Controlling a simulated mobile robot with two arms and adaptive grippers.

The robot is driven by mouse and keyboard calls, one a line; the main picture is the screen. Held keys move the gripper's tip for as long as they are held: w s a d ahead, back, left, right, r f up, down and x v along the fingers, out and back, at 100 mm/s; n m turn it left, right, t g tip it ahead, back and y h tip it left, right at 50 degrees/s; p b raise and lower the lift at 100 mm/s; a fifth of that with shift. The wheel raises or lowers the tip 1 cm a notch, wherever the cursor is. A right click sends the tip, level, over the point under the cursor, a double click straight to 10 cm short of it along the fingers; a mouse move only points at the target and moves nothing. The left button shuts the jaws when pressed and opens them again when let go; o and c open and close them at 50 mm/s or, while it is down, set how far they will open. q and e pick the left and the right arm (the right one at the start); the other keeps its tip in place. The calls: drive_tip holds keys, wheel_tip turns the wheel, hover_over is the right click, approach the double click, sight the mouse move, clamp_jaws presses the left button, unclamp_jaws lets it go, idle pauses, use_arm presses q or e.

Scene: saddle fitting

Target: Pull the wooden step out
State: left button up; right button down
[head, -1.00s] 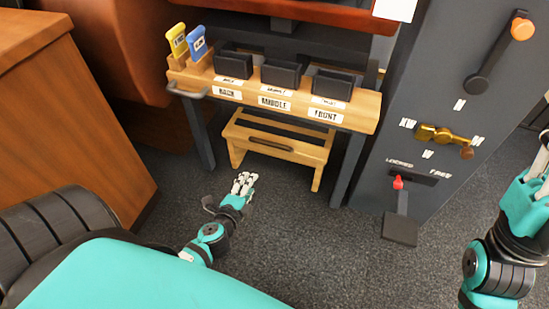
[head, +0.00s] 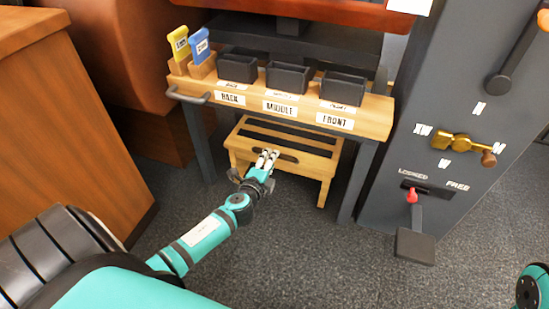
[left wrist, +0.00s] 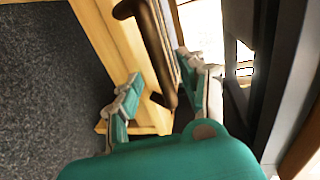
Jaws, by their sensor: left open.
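The wooden step (head: 315,167) stands on the floor under the bench. It is light wood with dark strips on top. A dark bar handle (head: 289,158) runs across its front, partly hidden by my left gripper (head: 267,157). In the left wrist view, the brown handle (left wrist: 152,45) passes between the open fingers of my left gripper (left wrist: 162,92), with the step's wooden face (left wrist: 98,22) beside it. The fingers are not closed on the handle. My right gripper is out of view; only part of my right arm shows at the lower right.
The bench (head: 375,113) above the step carries dark bins (head: 288,77) labelled back, middle and front, plus yellow and blue tags at left. A grey panel with levers (head: 450,100) and a pedal (head: 415,246) stands at right. A wooden cabinet (head: 75,120) is at left. Carpet before the step is clear.

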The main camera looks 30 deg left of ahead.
use_arm(q)
drive_tip(key=shift+b+x, duration=0.5)
drive_tip(key=shift+x, duration=1.7)
drive_tip(key=shift+c, duration=0.3)
clamp_jaws()
